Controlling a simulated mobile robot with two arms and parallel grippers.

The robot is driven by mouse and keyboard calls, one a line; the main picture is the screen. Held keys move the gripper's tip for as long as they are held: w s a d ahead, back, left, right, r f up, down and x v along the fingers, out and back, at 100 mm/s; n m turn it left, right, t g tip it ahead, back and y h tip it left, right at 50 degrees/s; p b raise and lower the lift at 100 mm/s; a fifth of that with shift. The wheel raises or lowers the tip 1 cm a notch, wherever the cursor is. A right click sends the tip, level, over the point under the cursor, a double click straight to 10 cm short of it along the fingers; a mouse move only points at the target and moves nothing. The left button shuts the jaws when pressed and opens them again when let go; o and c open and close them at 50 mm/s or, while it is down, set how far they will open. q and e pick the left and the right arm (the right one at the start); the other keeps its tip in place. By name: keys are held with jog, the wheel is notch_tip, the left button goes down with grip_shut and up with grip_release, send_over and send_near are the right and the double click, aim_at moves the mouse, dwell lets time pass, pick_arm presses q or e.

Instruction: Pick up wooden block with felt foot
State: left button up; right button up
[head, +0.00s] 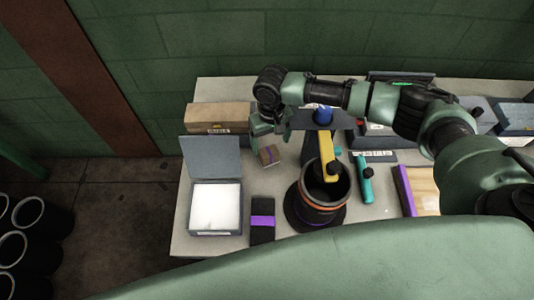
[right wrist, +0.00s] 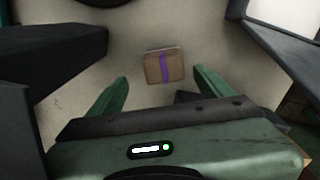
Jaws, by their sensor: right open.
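A small brown wooden block (head: 270,156) with a purple band stands on the table, left of the dark round pot. It also shows in the right wrist view (right wrist: 153,68), with a thin pale strip along its top edge; I cannot tell whether this is the felt foot. My right gripper (head: 268,143) is above and just behind the block in the head view. In the right wrist view its green fingers (right wrist: 161,82) are spread and empty, with the block ahead of the gap between them. My left gripper is not in view.
An open grey box (head: 215,233) with a white inside stands at left, beside a black block with a purple band (head: 262,219). A dark pot (head: 308,212) holds a yellow-handled tool (head: 327,150). A cardboard box (head: 218,115) lies behind.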

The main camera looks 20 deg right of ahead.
aim_at(269, 151)
jog(key=shift+s+f+p, duration=0.15)
jog(key=shift+f+p, duration=0.2)
jog(key=shift+f, duration=0.5)
jog(key=f, duration=0.1)
jog(key=f+p, duration=0.1)
jog(key=f, duration=0.2)
jog(key=shift+a+f, duration=0.25)
jog(key=shift+f, duration=0.2)
jog(key=c, duration=1.6)
jog(key=shift+r, duration=0.1)
jog(key=shift+r, duration=0.1)
notch_tip(269, 151, up, 20)
jog(key=b, duration=0.3)
